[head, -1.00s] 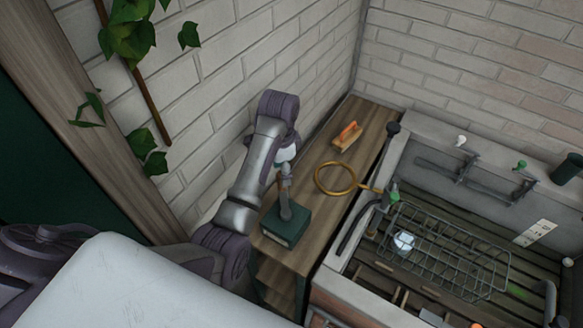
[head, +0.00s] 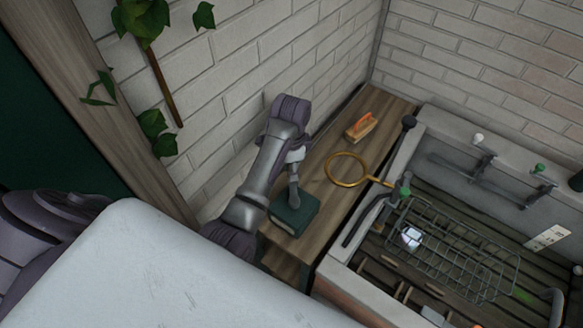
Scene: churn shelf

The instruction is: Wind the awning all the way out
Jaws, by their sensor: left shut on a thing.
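A dark green box (head: 307,220) sits on the wooden counter by the brick wall, in the middle of the head view. A grey upright part like a crank handle (head: 293,202) rises from its top. My left gripper (head: 293,180) points down above the box and is shut on the upper end of this part. The fingers are small and partly hidden by my left forearm, so the exact grip is unclear. No awning shows in this view. My right gripper is out of view.
An orange-handled brush (head: 361,127) and a brass ring (head: 331,167) lie along the counter to the right. Beyond is a stone sink (head: 449,126) with taps and a wire rack (head: 473,262). The brick wall stands close to my left arm; ivy (head: 152,125) hangs at upper left.

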